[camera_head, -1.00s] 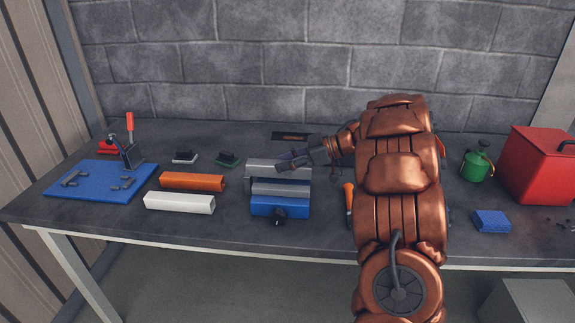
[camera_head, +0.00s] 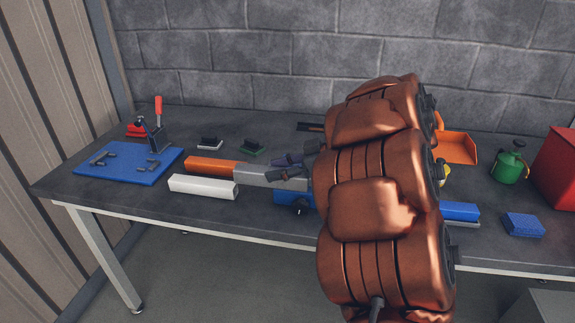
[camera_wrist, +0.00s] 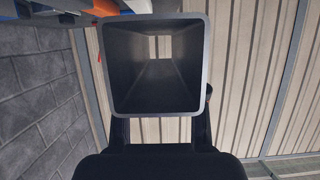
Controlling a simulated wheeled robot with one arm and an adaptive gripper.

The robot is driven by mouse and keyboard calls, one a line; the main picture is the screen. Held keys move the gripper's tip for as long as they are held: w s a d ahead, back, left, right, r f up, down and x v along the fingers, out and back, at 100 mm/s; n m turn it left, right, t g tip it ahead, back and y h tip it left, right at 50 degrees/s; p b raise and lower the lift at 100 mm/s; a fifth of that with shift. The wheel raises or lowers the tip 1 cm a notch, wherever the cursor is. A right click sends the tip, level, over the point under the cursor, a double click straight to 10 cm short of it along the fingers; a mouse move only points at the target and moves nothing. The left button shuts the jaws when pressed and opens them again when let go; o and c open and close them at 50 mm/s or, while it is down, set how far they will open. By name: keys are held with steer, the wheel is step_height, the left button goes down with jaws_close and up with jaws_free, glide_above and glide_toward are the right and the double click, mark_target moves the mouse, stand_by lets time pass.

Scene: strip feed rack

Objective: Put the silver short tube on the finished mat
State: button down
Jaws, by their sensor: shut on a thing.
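The silver short tube (camera_head: 262,177) is a grey, square, hollow tube, held up over the bench beside the right end of the orange tube. My gripper (camera_head: 290,168) is shut on it, partly hidden by my arm. In the wrist view the tube (camera_wrist: 122,62) shows its open end, with the two dark fingers of my gripper (camera_wrist: 158,122) below and beside it. A flat blue mat (camera_head: 120,174) lies on the left of the bench, left of the tube, with several small grey parts on it. I cannot read any label on the mat.
An orange tube (camera_head: 208,165) and a white tube (camera_head: 203,187) lie between the mat and my gripper. A toggle clamp with a red handle (camera_head: 158,108) stands at the mat's back right corner. The blue vise (camera_head: 290,197) is partly hidden by my arm.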

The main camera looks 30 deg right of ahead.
steer(key=shift+s+a+r, duration=0.15)
steer(key=shift+s+a, duration=0.1)
steer(key=shift+a, duration=0.45)
